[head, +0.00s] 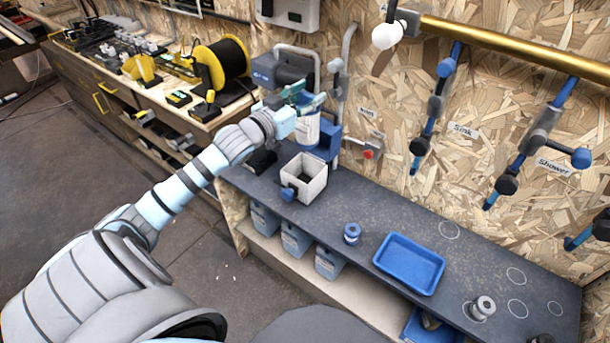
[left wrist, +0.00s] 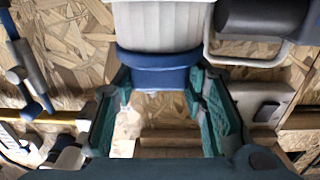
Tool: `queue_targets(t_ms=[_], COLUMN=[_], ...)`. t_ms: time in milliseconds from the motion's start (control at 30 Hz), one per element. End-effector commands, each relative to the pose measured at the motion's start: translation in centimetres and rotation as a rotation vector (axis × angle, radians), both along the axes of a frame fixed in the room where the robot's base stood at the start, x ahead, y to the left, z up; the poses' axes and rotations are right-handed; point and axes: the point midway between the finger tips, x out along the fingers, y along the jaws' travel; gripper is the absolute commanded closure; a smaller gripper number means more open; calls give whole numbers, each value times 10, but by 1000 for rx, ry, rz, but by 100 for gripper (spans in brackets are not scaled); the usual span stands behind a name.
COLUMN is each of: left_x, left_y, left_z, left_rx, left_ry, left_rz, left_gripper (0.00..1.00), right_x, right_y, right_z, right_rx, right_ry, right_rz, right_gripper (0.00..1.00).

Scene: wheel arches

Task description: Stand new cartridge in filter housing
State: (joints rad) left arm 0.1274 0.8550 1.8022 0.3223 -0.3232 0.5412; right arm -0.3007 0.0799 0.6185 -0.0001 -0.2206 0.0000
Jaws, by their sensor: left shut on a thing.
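My left gripper (head: 305,97) has its teal fingers shut on the blue end of a white cartridge (head: 308,131). The cartridge hangs roughly upright below the fingers, above the bench's far left part. In the left wrist view the cartridge (left wrist: 160,25) shows white ribbed sides and a blue end band between the fingers (left wrist: 160,95). A pale, square, open-topped box (head: 303,182) with a blue knob stands on the bench below and is dark inside; I cannot tell if it is the filter housing. A blue block (head: 329,142) is behind the cartridge. My right gripper is not in view.
A dark grey unit (head: 280,70) and pipes are on the wall close by the gripper. A blue tray (head: 409,263), a small blue fitting (head: 351,233) and a grey fitting (head: 482,307) are on the bench (head: 390,215). The bench between box and tray is largely clear.

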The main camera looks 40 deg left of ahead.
Motion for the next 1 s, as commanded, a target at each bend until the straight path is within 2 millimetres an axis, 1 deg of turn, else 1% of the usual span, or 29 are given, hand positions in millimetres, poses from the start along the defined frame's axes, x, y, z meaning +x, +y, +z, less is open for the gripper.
queue_targets(t_ms=[33,67,167,267,300,367,400,500,667,833,900,1000], left_x=[4,5,6,6,6,6,6,6,6,5,5,5], left_y=[8,11,15,14,14,13,13,13,12,12,12,12], left_z=[-3,-4,-21,-58,-76,-102,-118,-146,-164,-198,-202,-198], left_rx=[0,-1,-4,-7,-6,-6,-5,-2,-2,-1,-2,-1], left_ry=[-3,-2,2,4,3,4,2,1,1,0,-1,1], left_rz=[16,23,32,32,31,31,29,28,28,28,27,27], left_gripper=[100,100,100,100,100,100,100,100,100,100,100,100], right_x=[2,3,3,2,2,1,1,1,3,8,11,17], right_y=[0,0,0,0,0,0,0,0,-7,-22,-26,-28], right_z=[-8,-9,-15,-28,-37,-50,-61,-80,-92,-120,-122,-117], right_rx=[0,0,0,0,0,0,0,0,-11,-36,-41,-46], right_ry=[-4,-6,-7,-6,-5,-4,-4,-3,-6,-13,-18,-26], right_rz=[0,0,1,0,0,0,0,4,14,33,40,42], right_gripper=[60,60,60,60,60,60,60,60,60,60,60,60])
